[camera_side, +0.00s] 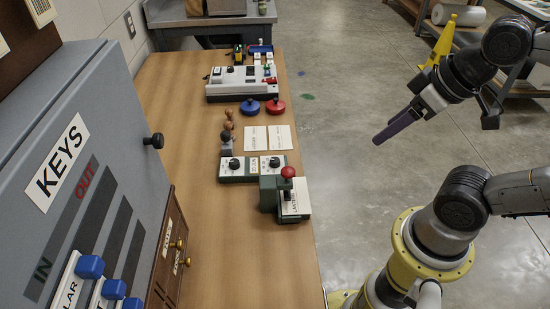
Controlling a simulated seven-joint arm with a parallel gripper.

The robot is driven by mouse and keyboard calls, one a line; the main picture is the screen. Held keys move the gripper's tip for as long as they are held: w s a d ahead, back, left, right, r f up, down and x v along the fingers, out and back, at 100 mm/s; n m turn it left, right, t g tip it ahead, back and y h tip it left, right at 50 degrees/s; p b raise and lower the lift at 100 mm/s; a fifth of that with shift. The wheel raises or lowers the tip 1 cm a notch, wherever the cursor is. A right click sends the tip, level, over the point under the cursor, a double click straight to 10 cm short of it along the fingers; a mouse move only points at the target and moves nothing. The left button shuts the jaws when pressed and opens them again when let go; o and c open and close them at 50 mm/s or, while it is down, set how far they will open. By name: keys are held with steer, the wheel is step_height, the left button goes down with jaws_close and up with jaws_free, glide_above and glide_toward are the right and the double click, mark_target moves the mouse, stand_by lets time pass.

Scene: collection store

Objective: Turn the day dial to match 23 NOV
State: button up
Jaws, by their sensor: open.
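Two small dial boxes stand side by side on the wooden table, a left one (225,174) and a right one (280,171). Each has a black knob, the left knob (234,163) and the right knob (274,162). Pale labels lie by the knobs, but their lettering is too small to read surely, so I cannot tell which is the day dial or where either is set. My gripper (384,136) with purple fingers is open and empty. It hangs to the right, clear of the table and well apart from the dials.
A green block with a red-knobbed lever (288,173) stands just in front of the dials. Behind them are two white cards (255,138), blue and red round pieces (250,107) and a white device (240,89). A grey KEYS cabinet (100,130) fills the left.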

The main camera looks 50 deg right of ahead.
step_height(320, 180, up, 3)
steer(key=w, duration=0.2)
steer(key=n+g, duration=0.3)
steer(key=g, duration=0.3)
glide_above(275, 160)
step_height(275, 160, down, 16)
step_height(275, 160, down, 14)
steer(key=shift+r, duration=0.1)
jaws_close()
